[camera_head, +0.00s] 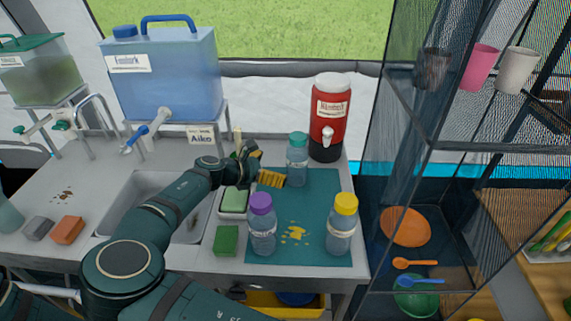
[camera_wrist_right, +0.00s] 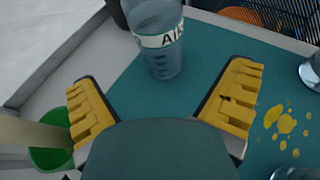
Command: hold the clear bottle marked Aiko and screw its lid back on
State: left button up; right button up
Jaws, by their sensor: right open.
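A clear bottle (camera_head: 297,172) with a teal lid (camera_head: 298,139) on its top stands upright on the teal mat. In the right wrist view the clear bottle (camera_wrist_right: 160,55) shows a white band reading "AIK", and its top is cut off. My right gripper (camera_head: 266,178) is open, just left of and nearer than this bottle. In the wrist view my right gripper's yellow-padded fingers (camera_wrist_right: 162,98) are spread wide with nothing between them, and the bottle stands beyond their tips. Whether the lid is seated or loose cannot be told. My left gripper is out of view.
A purple-lidded bottle (camera_head: 262,232) and a yellow-lidded bottle (camera_head: 341,232) stand nearer on the mat (camera_head: 318,255), with yellow spots between them. A red jug (camera_head: 329,115) stands behind. A green sponge (camera_head: 226,240) and a soap dish (camera_head: 233,212) lie left. A mesh shelf (camera_head: 395,170) stands right.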

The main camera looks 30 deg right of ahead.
jog(key=shift+v, duration=1.15)
